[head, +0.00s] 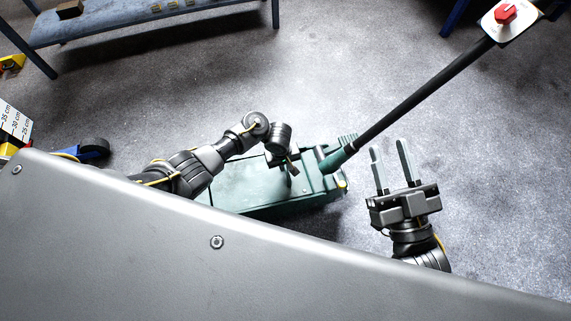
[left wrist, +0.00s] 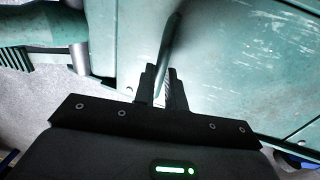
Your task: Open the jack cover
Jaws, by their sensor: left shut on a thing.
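The green trolley jack (head: 325,205) stands on the floor in the head view, partly hidden by my body at its lower left. Its flat green cover (head: 240,182) lies level with the body, as far as I can tell; it also fills much of the left wrist view (left wrist: 255,60). My left gripper (head: 291,168) is over the cover. In the left wrist view its fingers (left wrist: 160,85) are shut on a slim cover handle (left wrist: 172,40). My right gripper (head: 390,147) is open and empty, to the right of the jack and apart from it.
A long black jack handle (head: 420,88) rises to the upper right, ending in a white plate with a red knob (head: 505,14). A blue-framed bench (head: 140,22) stands at the upper left. A height scale (head: 14,122) is at the left edge. Open floor lies above the jack.

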